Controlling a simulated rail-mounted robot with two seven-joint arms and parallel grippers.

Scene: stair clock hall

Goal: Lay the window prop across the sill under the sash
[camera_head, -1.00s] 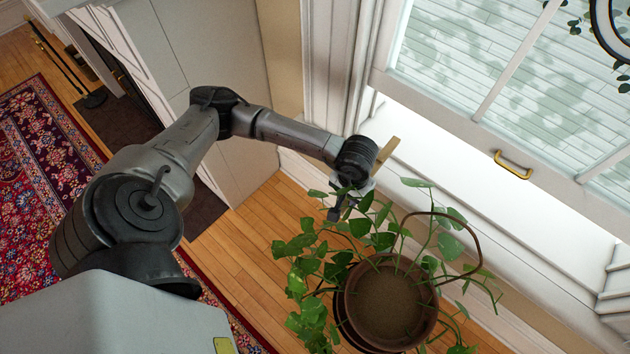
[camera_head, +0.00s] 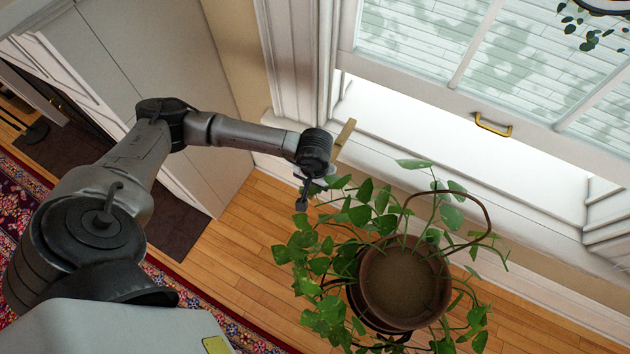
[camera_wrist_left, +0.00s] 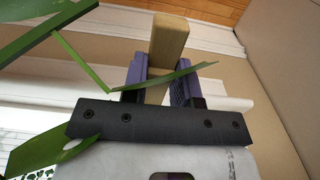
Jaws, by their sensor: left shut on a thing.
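The window prop (camera_head: 345,134) is a light wooden stick. My left gripper (camera_head: 328,178) is shut on it, and its end sticks up past the gripper in the head view. In the left wrist view the prop (camera_wrist_left: 167,45) stands between the two purple-padded fingers (camera_wrist_left: 160,82). The white sill (camera_head: 440,165) runs along the wall, to the right of the gripper. The sash (camera_head: 430,82) is raised, with a brass handle (camera_head: 493,125) on its lower rail and a bright gap beneath. Part of the gripper is hidden by leaves. My right gripper is out of view.
A potted plant (camera_head: 405,288) with a tall curved handle-like hoop stands in front of the sill, its leaves (camera_head: 365,205) reaching up to the gripper. Leaves (camera_wrist_left: 80,62) also cross the left wrist view.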

